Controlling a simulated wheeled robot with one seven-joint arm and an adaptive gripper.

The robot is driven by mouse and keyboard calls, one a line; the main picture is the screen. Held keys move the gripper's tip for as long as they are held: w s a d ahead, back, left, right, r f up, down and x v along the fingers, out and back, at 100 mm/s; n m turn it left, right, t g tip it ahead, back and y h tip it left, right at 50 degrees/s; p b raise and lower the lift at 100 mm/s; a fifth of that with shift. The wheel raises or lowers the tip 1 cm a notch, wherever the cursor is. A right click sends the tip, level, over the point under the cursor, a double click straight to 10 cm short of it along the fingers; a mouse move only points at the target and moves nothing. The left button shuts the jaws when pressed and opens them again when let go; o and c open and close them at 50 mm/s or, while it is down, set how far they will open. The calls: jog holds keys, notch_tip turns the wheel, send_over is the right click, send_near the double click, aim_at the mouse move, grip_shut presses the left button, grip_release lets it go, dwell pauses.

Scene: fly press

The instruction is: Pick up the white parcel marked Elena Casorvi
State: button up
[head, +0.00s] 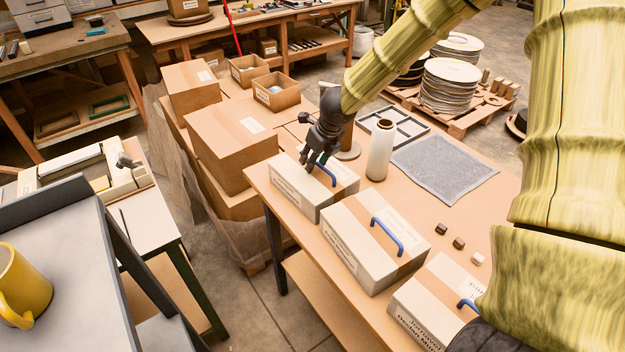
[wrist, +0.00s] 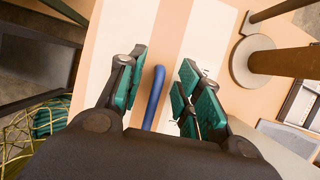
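Three white parcels with blue handles stand in a row on the wooden table. The far parcel (head: 291,190) is under my gripper (head: 318,160); the middle parcel (head: 357,258) and the near parcel (head: 415,308) are clear of it. Printing shows on their sides, but I cannot read the name Elena Casorvi on any. In the wrist view my gripper (wrist: 160,92) is open, with green-padded fingers on either side of the far parcel's blue handle (wrist: 154,98). I see no clear contact with the handle. The fingers partly hide the parcel top.
A pale bottle (head: 381,150) stands close to the right of my gripper, with a round-based stand (head: 347,151) behind. A grey mat (head: 443,168) and a divided tray (head: 394,127) lie farther right. Small blocks (head: 459,243) lie beside the middle parcel. Cardboard boxes (head: 231,143) stand left.

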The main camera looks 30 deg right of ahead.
grip_shut()
jog(key=shift+r, duration=0.15)
